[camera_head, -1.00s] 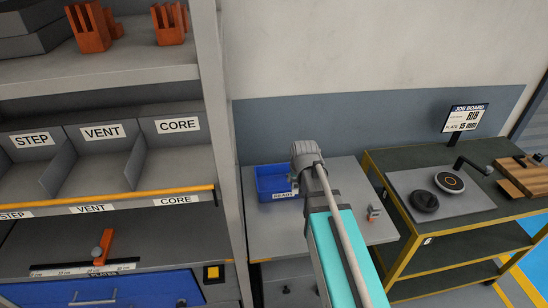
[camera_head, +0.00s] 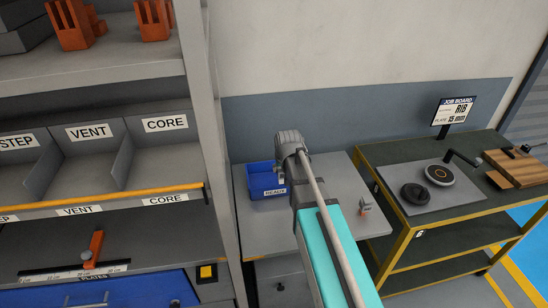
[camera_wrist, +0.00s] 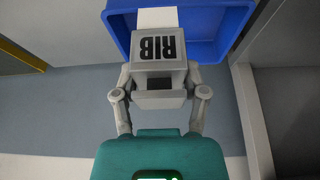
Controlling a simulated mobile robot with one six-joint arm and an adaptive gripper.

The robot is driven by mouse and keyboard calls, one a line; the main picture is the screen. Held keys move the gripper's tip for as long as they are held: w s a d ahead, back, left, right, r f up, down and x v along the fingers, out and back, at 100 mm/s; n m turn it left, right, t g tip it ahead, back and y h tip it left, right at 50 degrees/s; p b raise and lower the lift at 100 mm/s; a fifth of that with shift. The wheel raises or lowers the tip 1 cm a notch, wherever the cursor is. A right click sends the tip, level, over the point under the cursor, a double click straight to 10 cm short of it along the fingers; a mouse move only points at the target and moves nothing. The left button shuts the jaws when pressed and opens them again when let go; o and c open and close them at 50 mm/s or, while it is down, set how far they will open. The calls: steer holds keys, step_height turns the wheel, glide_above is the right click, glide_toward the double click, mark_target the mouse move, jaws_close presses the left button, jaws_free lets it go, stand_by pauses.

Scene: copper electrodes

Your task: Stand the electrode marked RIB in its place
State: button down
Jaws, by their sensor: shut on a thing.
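In the wrist view my gripper (camera_wrist: 158,78) is shut on the RIB electrode (camera_wrist: 157,71), with one finger on each side. The electrode shows a grey block with a RIB label, upside down in this view. My wrist and arm hide the gripper and electrode there. The job board (camera_head: 455,112) reads RIB, plate 15 mm.
Shelving with STEP, VENT and CORE bins (camera_head: 90,165) fills the left.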

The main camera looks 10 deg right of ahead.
steer(key=w+a+f+b, duration=0.2)
steer(key=w, duration=0.8)
steer(key=shift+a+f, duration=0.15)
step_height(320, 180, down, 8)
steer(key=b, duration=0.7)
steer(key=shift+b, duration=0.3)
steer(key=shift+f+b, duration=0.35)
steer(key=shift+b, duration=0.15)
stand_by(0.9)
steer(key=shift+c, duration=0.2)
jaws_free()
steer(key=shift+r, duration=0.15)
